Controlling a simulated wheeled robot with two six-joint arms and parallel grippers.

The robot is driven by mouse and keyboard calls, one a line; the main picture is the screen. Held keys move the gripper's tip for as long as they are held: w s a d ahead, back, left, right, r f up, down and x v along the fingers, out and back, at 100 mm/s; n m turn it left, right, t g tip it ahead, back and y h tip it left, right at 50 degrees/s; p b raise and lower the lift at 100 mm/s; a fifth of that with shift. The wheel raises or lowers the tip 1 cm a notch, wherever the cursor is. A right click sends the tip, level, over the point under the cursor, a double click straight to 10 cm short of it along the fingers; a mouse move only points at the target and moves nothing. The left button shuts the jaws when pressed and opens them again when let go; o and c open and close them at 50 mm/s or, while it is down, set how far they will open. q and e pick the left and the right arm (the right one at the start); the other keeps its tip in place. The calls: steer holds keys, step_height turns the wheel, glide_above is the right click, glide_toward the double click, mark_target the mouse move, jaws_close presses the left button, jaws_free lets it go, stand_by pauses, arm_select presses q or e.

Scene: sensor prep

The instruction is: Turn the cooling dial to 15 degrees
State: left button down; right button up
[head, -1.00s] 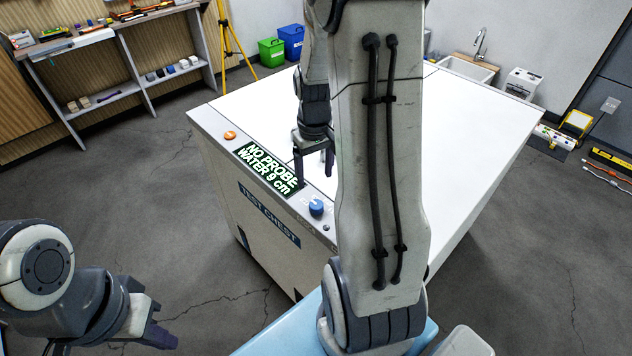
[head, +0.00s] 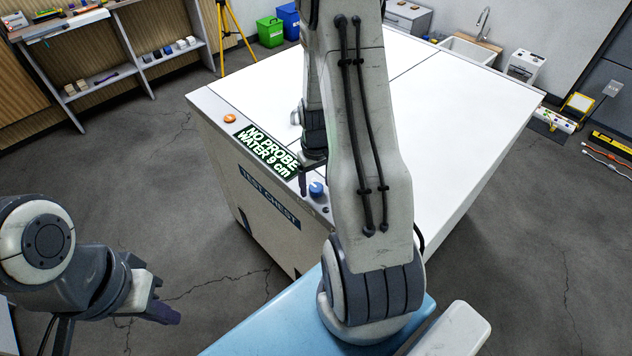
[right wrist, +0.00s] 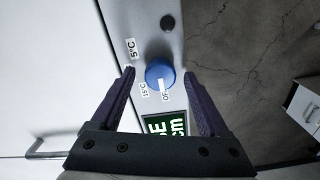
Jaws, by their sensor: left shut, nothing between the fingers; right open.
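The blue cooling dial (head: 316,189) sits on the front strip of the white test chest (head: 268,200). In the right wrist view the dial (right wrist: 158,72) has a white pointer mark on the side towards the OFF label (right wrist: 166,97). The 15°C label (right wrist: 145,90) and the 5°C label (right wrist: 131,49) are to its left. My right gripper (right wrist: 159,75) is open, its fingers on either side of the dial; I cannot tell whether they touch it. In the head view my right gripper (head: 308,178) is partly hidden by its arm. My left gripper (head: 168,314) is shut and empty, away from the chest.
A display (head: 268,150) reading NO PROBE, WATER 9 cm lies beside the dial. An orange button (head: 229,118) is farther along the strip.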

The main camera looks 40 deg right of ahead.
jaws_close()
steer(key=m, duration=0.4)
steer(key=shift+m, duration=2.3)
jaws_free()
